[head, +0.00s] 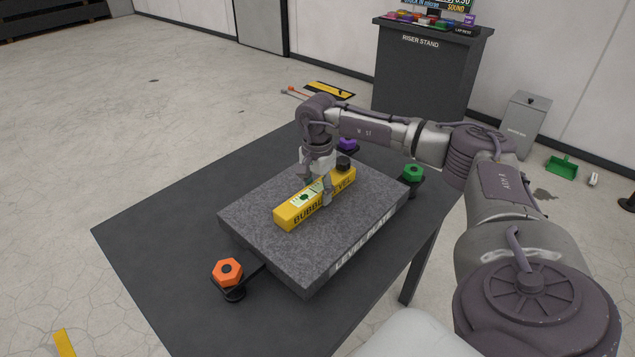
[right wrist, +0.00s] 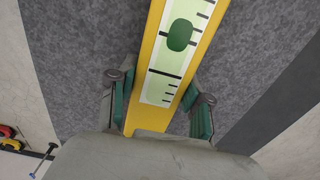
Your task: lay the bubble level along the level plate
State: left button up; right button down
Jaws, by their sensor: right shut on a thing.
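The yellow bubble level (head: 289,215) is at the grey granite level plate (head: 262,249), its long side running roughly along the plate's lettered front edge. My right gripper (head: 318,196) is shut on the level around its middle, coming down from above. In the right wrist view the level (right wrist: 148,121) lies between the two green-padded fingers of the gripper (right wrist: 158,115), with its green bubble window facing up. Whether the level's underside touches the plate cannot be told. My left gripper is not in view.
The plate stands on a dark table (head: 150,230). A black knob (head: 343,162) is near the level's far end. A riser stand (head: 425,70) stands behind.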

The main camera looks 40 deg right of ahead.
aim_at(318, 188)
jog(key=shift+f, duration=0.1)
jog(key=shift+c, duration=2)
grip_release()
notch_tip(318, 188, up, 12)
